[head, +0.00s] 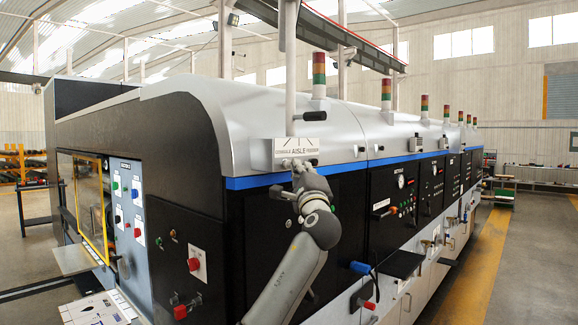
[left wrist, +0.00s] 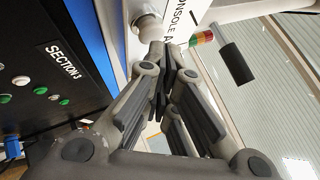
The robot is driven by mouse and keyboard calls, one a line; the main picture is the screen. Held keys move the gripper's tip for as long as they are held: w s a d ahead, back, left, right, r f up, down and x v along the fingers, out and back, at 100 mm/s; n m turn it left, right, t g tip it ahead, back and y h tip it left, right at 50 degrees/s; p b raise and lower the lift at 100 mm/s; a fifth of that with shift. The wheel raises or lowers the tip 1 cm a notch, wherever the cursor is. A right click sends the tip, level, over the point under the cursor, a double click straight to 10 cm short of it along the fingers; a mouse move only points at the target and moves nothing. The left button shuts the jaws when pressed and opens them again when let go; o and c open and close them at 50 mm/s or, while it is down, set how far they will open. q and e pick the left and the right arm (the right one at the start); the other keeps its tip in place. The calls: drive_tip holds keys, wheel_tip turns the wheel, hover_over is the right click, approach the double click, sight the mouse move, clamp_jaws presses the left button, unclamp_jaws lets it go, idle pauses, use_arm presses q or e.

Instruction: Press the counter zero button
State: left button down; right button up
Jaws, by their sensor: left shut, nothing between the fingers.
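My left gripper (head: 298,172) is raised in front of the sign "CONSOLE AISLE" (head: 297,150), near the corner of the machine. In the left wrist view its fingers (left wrist: 166,62) are closed together with nothing between them. That view also shows a black panel marked "SECTION 3" (left wrist: 80,65) with green buttons (left wrist: 40,91) and pale ones (left wrist: 21,81), to the left of the fingers and apart from them. No label reading counter zero is legible, so I cannot tell which button it is. My right gripper is in neither view.
A blue-grey panel (head: 126,222) with several coloured buttons is on the machine's left end. A red button (head: 193,264) sits on the dark end wall. A white post (head: 291,80) rises behind my gripper. A dark shelf (head: 398,264) juts from the long side. The yellow-striped aisle (head: 470,285) is clear.

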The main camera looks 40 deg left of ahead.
use_arm(q)
drive_tip(key=shift+a, duration=0.65)
idle(0.6)
drive_tip(key=shift+d, duration=0.2)
drive_tip(key=shift+s+d, duration=0.1)
drive_tip(key=shift+d, duration=0.7)
drive_tip(key=d, duration=0.5)
drive_tip(key=shift+s, duration=0.15)
idle(0.4)
idle(0.5)
